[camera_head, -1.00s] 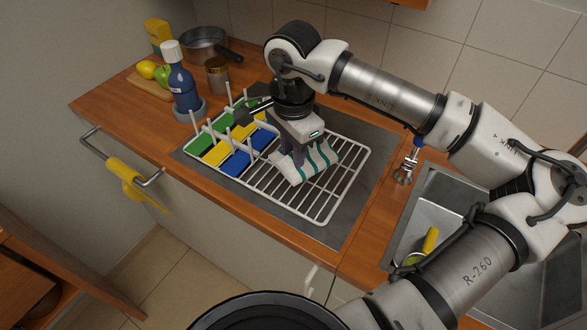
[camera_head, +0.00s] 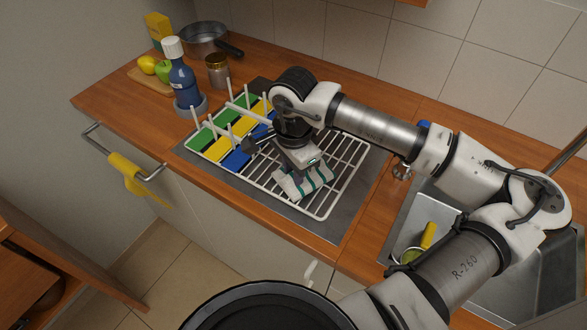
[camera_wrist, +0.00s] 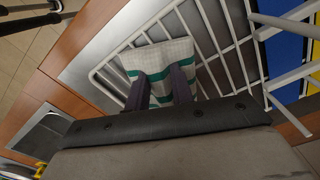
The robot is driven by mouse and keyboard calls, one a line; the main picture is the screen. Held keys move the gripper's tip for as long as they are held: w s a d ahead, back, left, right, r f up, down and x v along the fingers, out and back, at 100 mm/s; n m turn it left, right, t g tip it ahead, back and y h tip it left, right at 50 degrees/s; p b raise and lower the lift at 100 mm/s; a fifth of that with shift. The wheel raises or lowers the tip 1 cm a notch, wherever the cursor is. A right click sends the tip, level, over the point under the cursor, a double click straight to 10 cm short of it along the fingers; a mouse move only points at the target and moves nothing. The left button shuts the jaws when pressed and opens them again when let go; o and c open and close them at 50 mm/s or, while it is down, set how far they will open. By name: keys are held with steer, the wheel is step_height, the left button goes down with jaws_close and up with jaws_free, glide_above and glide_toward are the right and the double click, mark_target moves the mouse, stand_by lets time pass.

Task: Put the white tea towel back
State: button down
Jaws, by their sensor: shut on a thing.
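The white tea towel (camera_head: 303,184) with green stripes is folded into a small bundle over the front part of the white wire dish rack (camera_head: 322,215). My gripper (camera_head: 297,174) points down onto it and is shut on it. In the wrist view the two dark fingers (camera_wrist: 162,90) press on the near part of the towel (camera_wrist: 160,58). From these views I cannot tell whether the towel touches the rack wires. A yellow cloth (camera_head: 126,172) hangs on the metal rail (camera_head: 98,146) at the cabinet front.
A blue bottle (camera_head: 181,82), a jar (camera_head: 217,72) and a pan (camera_head: 203,40) stand behind left. The sink (camera_head: 518,262) is at right. The rack's right part is empty.

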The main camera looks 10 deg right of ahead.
steer(key=c, duration=1.2)
jaws_free()
steer(key=shift+r+p, duration=0.3)
steer(key=shift+p, duration=0.05)
step_height(320, 180, up, 12)
steer(key=b, duration=0.2)
steer(key=shift+f, duration=0.15)
